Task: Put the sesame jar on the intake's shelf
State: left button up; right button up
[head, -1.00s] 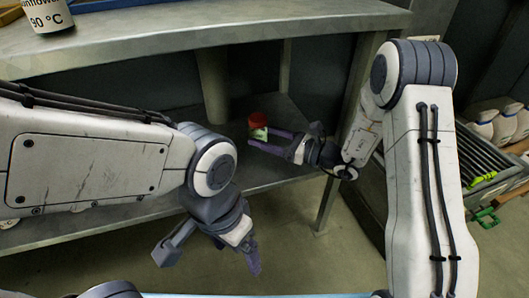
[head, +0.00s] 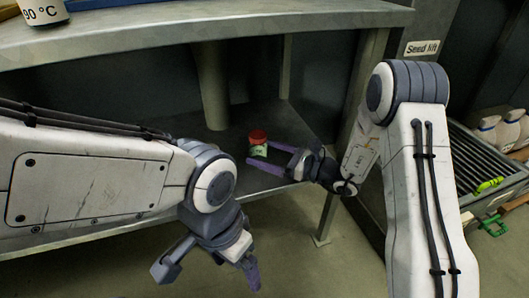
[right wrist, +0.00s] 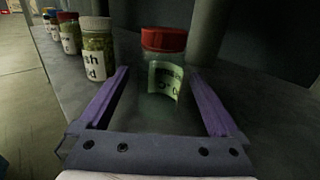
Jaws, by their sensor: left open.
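A glass jar with a red lid and a green label stands on the lower shelf (head: 170,211) under the bench; it shows as a jar (head: 258,146) in the head view and a jar (right wrist: 162,75) in the right wrist view. Its label is too unclear to read, so I cannot confirm it is the sesame jar. My right gripper (head: 275,157) is open, with one finger on each side of the jar's front and visible gaps. My left gripper (head: 215,268) is open and empty, low in front of the shelf. I cannot make out the intake's shelf.
Several other jars (right wrist: 97,48) stand in a row on the left in the right wrist view. A bench top (head: 200,40) overhangs the jar, with a post (head: 212,85) behind it. A "Seed lift" sign (head: 422,48) and a roller conveyor (head: 480,165) are on the right.

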aim_at(265, 142)
jog(key=shift+d+r, duration=0.1)
jog(key=shift+r, duration=0.05)
jog(key=p+v, duration=0.4)
jog(key=v, duration=0.6)
jog(key=shift+s+d+p, duration=0.1)
jog(key=shift+d+p, duration=0.2)
jog(key=shift+p, duration=0.1)
jog(key=shift+s+d, duration=0.3)
jog(key=shift+d, duration=0.2)
jog(key=shift+a, duration=0.1)
jog(key=b+x, duration=0.2)
jog(key=x, duration=0.3)
jog(key=b+x, duration=0.3)
jog(key=x, duration=0.3)
jog(key=shift+a+f, duration=0.25)
jog(key=shift+a, duration=0.1)
notch_tip(265, 142, up, 3)
jog(key=shift+w+f+p, duration=0.15)
jog(key=shift+p, duration=0.95)
jog(key=shift+r+p, duration=0.4)
jog(key=shift+r, duration=0.15)
